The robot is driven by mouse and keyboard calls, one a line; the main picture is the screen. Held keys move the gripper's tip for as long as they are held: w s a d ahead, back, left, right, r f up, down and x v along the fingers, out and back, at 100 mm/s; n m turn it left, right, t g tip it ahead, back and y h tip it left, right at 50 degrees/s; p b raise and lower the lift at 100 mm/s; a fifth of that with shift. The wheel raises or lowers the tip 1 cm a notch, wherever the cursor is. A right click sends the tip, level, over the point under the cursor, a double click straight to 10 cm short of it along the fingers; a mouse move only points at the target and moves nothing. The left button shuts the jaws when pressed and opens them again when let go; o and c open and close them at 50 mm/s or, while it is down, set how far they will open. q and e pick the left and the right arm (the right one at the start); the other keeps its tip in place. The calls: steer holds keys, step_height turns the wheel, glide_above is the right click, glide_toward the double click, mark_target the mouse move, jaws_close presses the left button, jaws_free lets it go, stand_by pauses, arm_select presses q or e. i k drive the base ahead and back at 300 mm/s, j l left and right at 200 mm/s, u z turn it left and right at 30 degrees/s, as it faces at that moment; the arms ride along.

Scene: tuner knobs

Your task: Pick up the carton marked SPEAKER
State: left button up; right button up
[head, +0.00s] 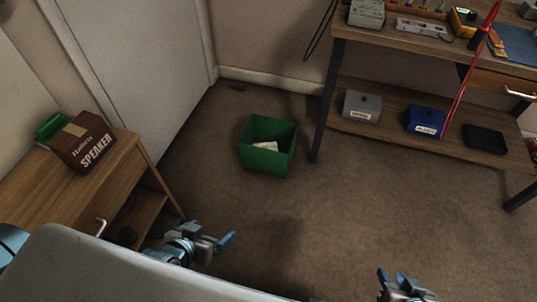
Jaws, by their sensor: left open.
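The carton marked SPEAKER (80,143) is dark brown-red with white lettering and a tan strip on top. It sits on the wooden cabinet (120,165) at the left, near the wall. My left gripper (227,240) is open and empty. It is low in the picture, to the right of the cabinet and well apart from the carton. My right gripper (394,277) is at the bottom edge, partly cut off, far from the carton. I cannot tell whether its fingers are apart.
A green object (50,126) is right behind the carton. The cabinet has a drawer handle (100,226) and an open shelf. A green bin (267,165) with papers stands on the carpet. A workbench (405,45) with tools and boxes is at the right.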

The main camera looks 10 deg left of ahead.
mark_target(87, 139)
steer(key=l+u, duration=0.15)
steer(key=u, duration=0.65)
steer(key=j+u, duration=0.2)
steer(key=u, duration=0.9)
steer(key=i+l, duration=0.05)
